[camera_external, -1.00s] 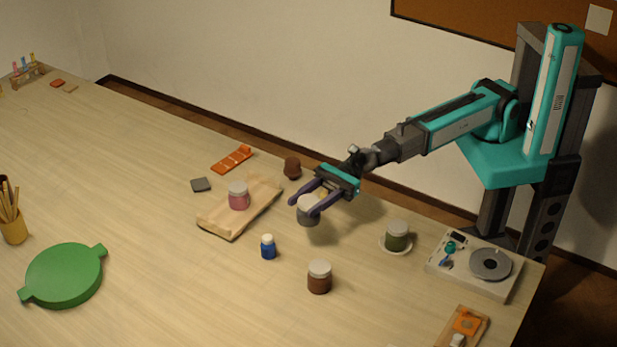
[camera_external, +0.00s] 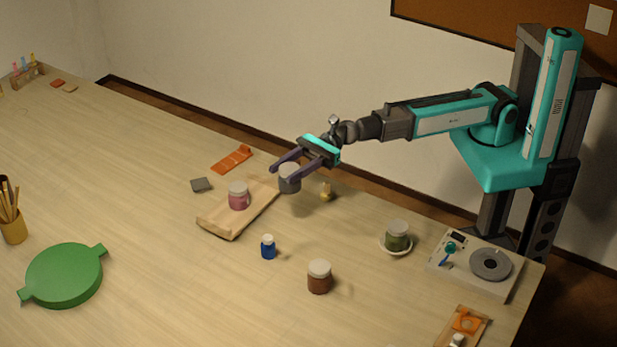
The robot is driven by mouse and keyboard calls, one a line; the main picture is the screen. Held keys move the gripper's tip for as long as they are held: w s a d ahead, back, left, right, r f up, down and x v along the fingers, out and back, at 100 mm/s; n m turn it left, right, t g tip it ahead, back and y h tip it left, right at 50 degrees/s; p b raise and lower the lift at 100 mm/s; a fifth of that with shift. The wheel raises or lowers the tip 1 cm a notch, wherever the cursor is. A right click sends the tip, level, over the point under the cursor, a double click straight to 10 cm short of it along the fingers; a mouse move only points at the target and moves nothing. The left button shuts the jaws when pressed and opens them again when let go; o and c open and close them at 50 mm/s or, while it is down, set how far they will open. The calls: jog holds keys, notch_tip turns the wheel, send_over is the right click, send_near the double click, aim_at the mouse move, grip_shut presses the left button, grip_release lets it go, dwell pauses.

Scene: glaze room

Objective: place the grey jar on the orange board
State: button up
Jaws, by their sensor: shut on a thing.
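My gripper (camera_external: 283,173) is shut on the grey jar (camera_external: 289,183) and holds it upright, seemingly above the table just right of the wooden board. The orange board (camera_external: 231,160), a flat piece with lines across it, lies on the table behind the wooden board, to the left of my gripper. The part of it that I see is bare. The jar's upper part is partly covered by the fingers.
A pink jar (camera_external: 238,197) stands on the wooden board (camera_external: 212,226). A grey tile (camera_external: 201,184) lies left of the orange board. A small yellowish item (camera_external: 326,191), a blue bottle (camera_external: 268,247), a brown jar (camera_external: 319,278) and a green jar (camera_external: 397,237) stand nearby.

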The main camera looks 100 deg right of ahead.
jog(key=s+d+h+b, duration=0.15)
jog(key=d+b, duration=0.35)
jog(key=d, duration=2.9)
notch_tip(320, 180, down, 9)
jog(key=shift+s+r+m+t, duration=0.15)
jog(key=shift+s+m+t, duration=0.15)
jog(key=shift+w+y, duration=0.1)
jog(key=shift+y, duration=0.15)
jog(key=w+d+f+p, duration=0.1)
jog(key=w+p, duration=0.3)
jog(key=w, duration=1.1)
jog(key=shift+f, duration=0.2)
